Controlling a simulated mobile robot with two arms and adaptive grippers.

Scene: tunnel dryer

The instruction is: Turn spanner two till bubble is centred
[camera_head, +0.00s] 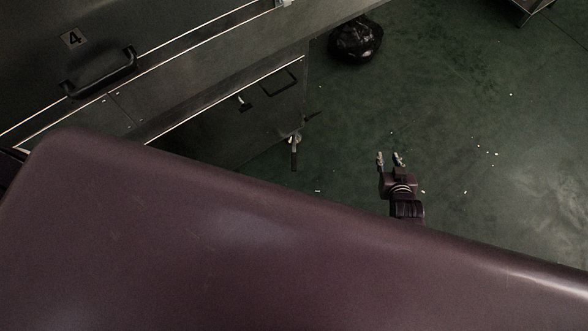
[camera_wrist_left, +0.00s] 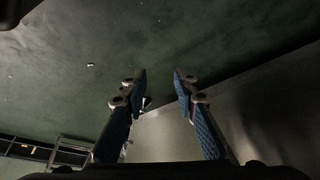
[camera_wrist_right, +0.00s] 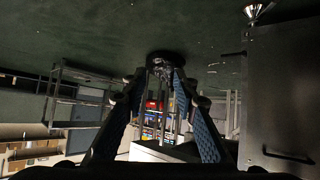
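My right gripper (camera_head: 391,160) is open and empty above the green floor, right of the dryer. In the right wrist view its fingers (camera_wrist_right: 159,74) stand apart with nothing between them. My left gripper is outside the head view; in the left wrist view its fingers (camera_wrist_left: 159,76) are open and empty, near a grey metal panel. A small spanner-like handle (camera_head: 295,158) hangs near the dryer's lower corner; I cannot tell its number. A shiny cone-shaped foot (camera_wrist_right: 258,10) shows beside the dryer panel in the right wrist view. I see no bubble level.
The dryer (camera_head: 190,65) fills the upper left, with a label 4 (camera_head: 74,38) and a black handle (camera_head: 100,73). A black bag (camera_head: 357,40) lies on the floor. White scraps dot the otherwise open floor at right. My own purple body covers the lower head view.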

